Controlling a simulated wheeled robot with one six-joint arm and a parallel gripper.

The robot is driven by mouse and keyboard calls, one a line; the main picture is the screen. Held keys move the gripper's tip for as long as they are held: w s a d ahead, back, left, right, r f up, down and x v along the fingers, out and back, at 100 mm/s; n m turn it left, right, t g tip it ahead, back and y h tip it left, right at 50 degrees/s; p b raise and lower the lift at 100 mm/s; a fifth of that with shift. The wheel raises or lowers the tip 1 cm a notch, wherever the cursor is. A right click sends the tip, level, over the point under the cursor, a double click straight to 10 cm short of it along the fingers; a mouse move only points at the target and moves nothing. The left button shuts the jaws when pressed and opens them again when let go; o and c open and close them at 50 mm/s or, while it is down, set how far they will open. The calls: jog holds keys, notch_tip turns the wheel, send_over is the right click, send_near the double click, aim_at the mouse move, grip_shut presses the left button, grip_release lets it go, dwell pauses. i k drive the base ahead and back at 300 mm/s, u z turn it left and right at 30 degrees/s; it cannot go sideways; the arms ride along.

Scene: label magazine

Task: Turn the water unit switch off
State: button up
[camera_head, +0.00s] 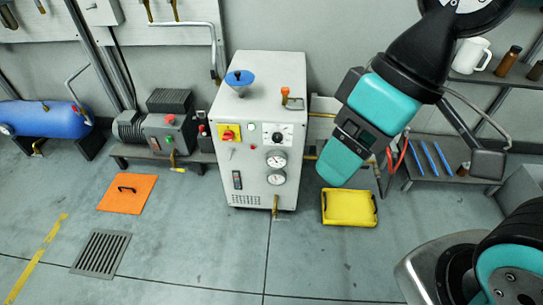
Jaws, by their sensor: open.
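The water unit (262,100) is a tall white cabinet standing on the floor at the middle of the view. A red switch on a yellow plate (229,132) sits at the upper left of its front. A dark rocker-like switch (237,180) sits lower on the same front. I cannot tell which of these is the unit's switch, nor its setting. My gripper (345,160), at the teal and black end of my arm, is open, hanging in front and to the right of the cabinet, apart from the switches. Its separate fingers are hard to make out.
The front also carries a black knob (277,138) and gauges (276,160). A blue funnel (239,77) and an orange-handled valve (285,94) are on top. A yellow case (348,207) and an orange plate (127,194) lie on the floor. The floor before the unit is clear.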

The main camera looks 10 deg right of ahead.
aim_at(229, 136)
jog(key=z, duration=3.85)
jog(key=k, duration=2.45)
jog(key=u, duration=1.8)
